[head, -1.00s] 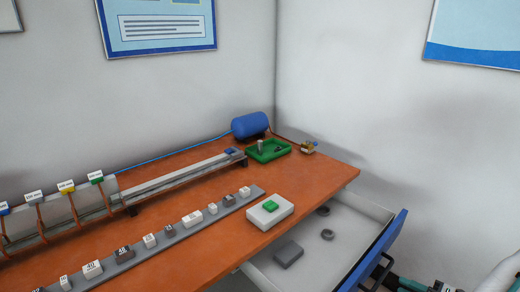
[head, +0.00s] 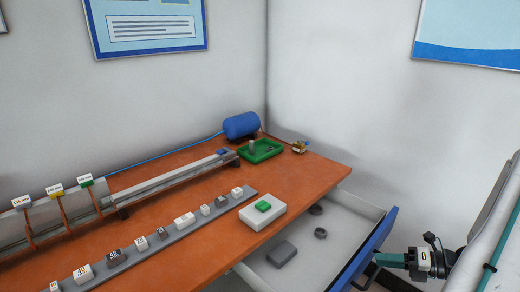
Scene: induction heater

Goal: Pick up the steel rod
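A small grey upright cylinder (head: 252,145), possibly the steel rod, stands in the green tray (head: 262,157) at the far end of the orange-brown table. It is too small in the head view to be sure of its material. A small dark piece (head: 269,148) lies beside it in the tray. Parts of my arm, with teal and white links, show at the lower right by the open drawer, well away from the tray.
The open drawer (head: 352,242) holds a grey block (head: 282,254) and two dark rings. A white box with a green top (head: 262,214) stands near the table's front edge. A blue tank (head: 241,126) stands behind the tray.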

